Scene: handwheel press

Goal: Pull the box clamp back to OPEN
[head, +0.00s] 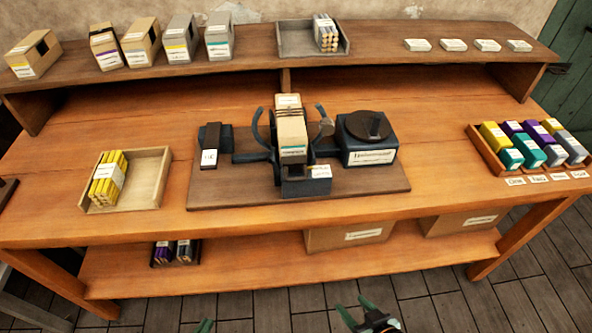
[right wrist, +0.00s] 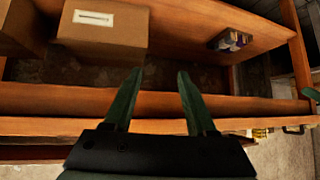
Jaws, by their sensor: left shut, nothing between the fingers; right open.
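The press (head: 300,172) stands on a dark base board (head: 385,196) in the middle of the table. A tan box (head: 291,133) with a white and teal label sits upright in it. Dark blue curved clamp arms stand on both sides of the box, the left one (head: 262,135) and the right one (head: 324,122). Whether they touch the box I cannot tell. A small white label (head: 320,171) is at the front right; its words are too small to read. My right gripper (head: 352,306) is open and empty, below the table's front edge. My left gripper (head: 205,325) barely shows at the bottom edge.
A blue block with a round dark wheel (head: 368,126) stands right of the clamp, a labelled dark block (head: 209,158) left. A wooden tray (head: 150,168) holds yellow bars. A rack (head: 478,150) of coloured blocks stands right. Cardboard boxes (head: 350,236) sit on the lower shelf.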

